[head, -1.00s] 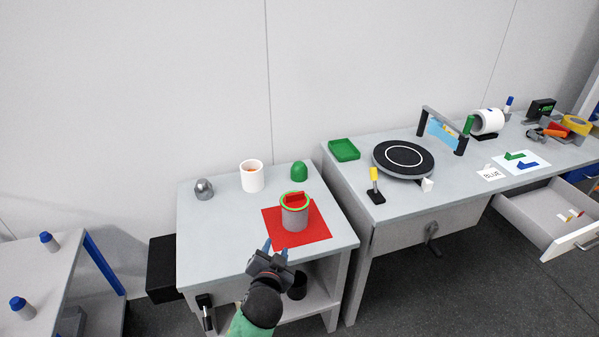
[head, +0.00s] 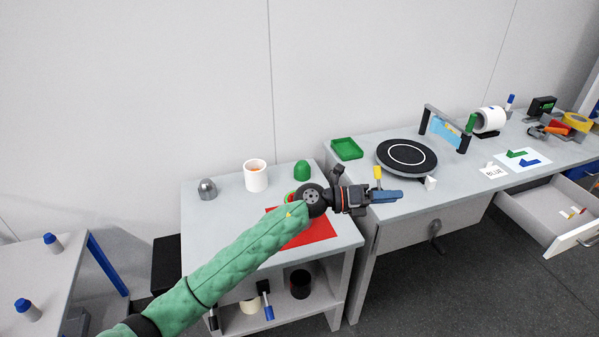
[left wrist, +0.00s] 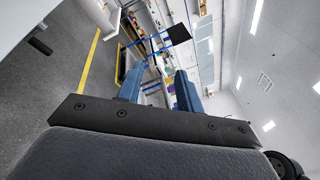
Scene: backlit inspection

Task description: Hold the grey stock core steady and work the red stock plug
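The grey stock core stands on a red mat (head: 322,230) on the small table. My left arm hides most of it; a bit of the green ring (head: 288,196) at its top shows, and the red stock plug is nearly all covered. My left gripper (head: 398,196) is to the right of the core, apart from it, by the front left corner of the long bench. In the left wrist view its two blue fingers (left wrist: 160,88) stand apart with nothing between them. My right gripper is not in view.
A white cup (head: 256,177), a green domed piece (head: 302,171) and a grey domed piece (head: 207,189) stand behind and left of the mat. The long bench holds a black turntable (head: 407,157), a green tray (head: 346,149) and a yellow-topped stand (head: 378,173). A drawer (head: 548,214) is open.

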